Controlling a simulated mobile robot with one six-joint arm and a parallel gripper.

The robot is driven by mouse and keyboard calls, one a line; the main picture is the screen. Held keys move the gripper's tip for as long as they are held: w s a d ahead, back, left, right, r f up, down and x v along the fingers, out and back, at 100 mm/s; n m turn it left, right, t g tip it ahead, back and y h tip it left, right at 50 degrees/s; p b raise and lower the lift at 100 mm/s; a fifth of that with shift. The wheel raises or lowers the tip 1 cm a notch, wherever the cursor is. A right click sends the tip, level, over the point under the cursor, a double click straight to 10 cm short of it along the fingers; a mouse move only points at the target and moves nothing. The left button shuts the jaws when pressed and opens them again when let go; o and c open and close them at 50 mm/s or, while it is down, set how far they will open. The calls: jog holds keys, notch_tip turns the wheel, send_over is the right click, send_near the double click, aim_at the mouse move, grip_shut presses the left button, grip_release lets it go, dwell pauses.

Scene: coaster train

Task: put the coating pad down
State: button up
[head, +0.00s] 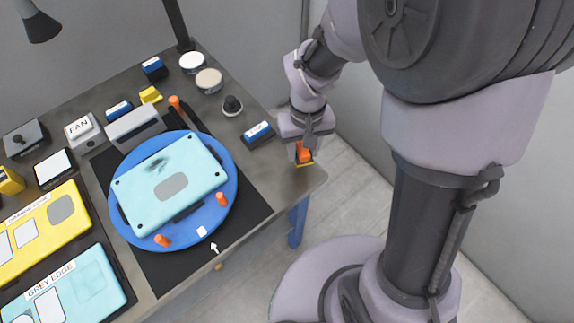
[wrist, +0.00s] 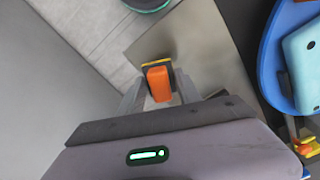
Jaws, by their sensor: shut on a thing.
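The coating pad (head: 304,155) has an orange grip on a dark block with a yellow lower edge. It is at the right corner of the grey table (head: 284,178) in the head view. My gripper (head: 302,146) points down and is shut on the orange grip. In the wrist view the pad (wrist: 158,82) sits between the two fingers of my gripper (wrist: 160,95), over the table near its edge. I cannot tell whether its underside touches the table top.
A blue round turntable (head: 228,200) carries a light-blue panel (head: 150,200), left of the pad. A blue-and-white block (head: 257,133) stands nearby, with a black knob (head: 232,105) behind it. Yellow (head: 40,235) and light-blue (head: 85,290) plates lie at left. Bare table surrounds the pad.

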jog(key=s+a+n, duration=0.1)
jog(key=s+a, duration=0.3)
jog(key=s, duration=0.1)
jog(key=s+a+r+n, duration=0.1)
jog(key=s+a, duration=0.1)
jog(key=shift+s+a+n, duration=0.2)
jog(key=shift+s+n, duration=0.05)
jog(key=shift+n, duration=0.05)
jog(key=s+a+n, duration=0.2)
jog(key=s+a, duration=0.1)
jog(key=s, duration=0.5)
send_over(287, 169)
jog(key=s, duration=0.1)
jog(key=shift+a+f+p, duration=0.15)
jog(key=shift+f+p, duration=0.15)
jog(key=shift+f, duration=0.35)
jog(key=shift+w+d, duration=0.25)
jog(key=shift+w, duration=0.35)
jog(key=shift+s+f+b, duration=0.15)
jog(key=shift+f+b, duration=1.05)
jog(key=shift+f, duration=0.8)
jog(key=o, duration=1.3)
jog(key=shift+r, duration=0.1)
